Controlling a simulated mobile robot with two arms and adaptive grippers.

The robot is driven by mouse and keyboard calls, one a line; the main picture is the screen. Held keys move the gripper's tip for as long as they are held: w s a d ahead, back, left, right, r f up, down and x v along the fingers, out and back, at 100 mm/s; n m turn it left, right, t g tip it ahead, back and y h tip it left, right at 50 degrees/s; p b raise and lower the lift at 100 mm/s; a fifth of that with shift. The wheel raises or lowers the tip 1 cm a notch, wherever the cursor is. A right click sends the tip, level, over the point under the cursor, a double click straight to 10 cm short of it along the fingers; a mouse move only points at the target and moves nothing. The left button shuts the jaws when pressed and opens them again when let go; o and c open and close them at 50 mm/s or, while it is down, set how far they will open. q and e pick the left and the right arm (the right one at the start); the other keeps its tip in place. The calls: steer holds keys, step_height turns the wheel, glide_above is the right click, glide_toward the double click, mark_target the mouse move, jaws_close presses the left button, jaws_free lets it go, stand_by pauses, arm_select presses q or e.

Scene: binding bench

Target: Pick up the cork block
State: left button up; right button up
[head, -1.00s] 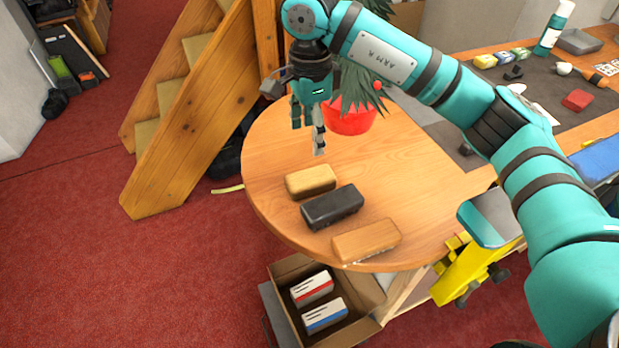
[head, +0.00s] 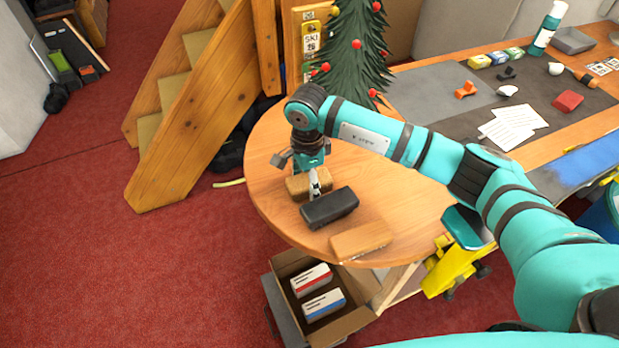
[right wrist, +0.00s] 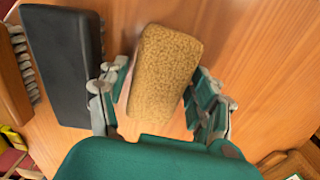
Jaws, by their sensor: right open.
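The cork block (head: 297,186), tan and speckled, lies on the round wooden table near its left edge. In the right wrist view it (right wrist: 164,72) is upright in the picture, between the two fingers. My right gripper (head: 311,182) points down over the block in the head view and hides part of it. In the right wrist view the right gripper (right wrist: 158,90) is open, with one finger on each side of the block. The left finger is very close to the block; I cannot tell whether it touches. My left gripper is not in view.
A black brush (head: 330,207) lies close beside the cork block, and a light wooden brush (head: 361,240) lies beyond it. A Christmas tree (head: 347,55) stands behind the table. An open carton (head: 352,318) with two boxes is below the front edge. The table right of the gripper is clear.

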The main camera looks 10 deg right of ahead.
mark_target(308, 180)
steer(key=c, duration=0.9)
steer(key=shift+r+b, duration=0.4)
steer(key=shift+r, duration=0.1)
steer(key=shift+c, duration=0.2)
step_height(308, 180, up, 8)
steer(key=b, duration=0.2)
steer(key=shift+f+b, duration=0.15)
steer(key=shift+b, duration=0.25)
steer(key=shift+r, duration=0.65)
steer(key=o, duration=0.6)
steer(key=c, duration=0.4)
steer(key=shift+d, duration=0.1)
steer(key=shift+c, duration=0.4)
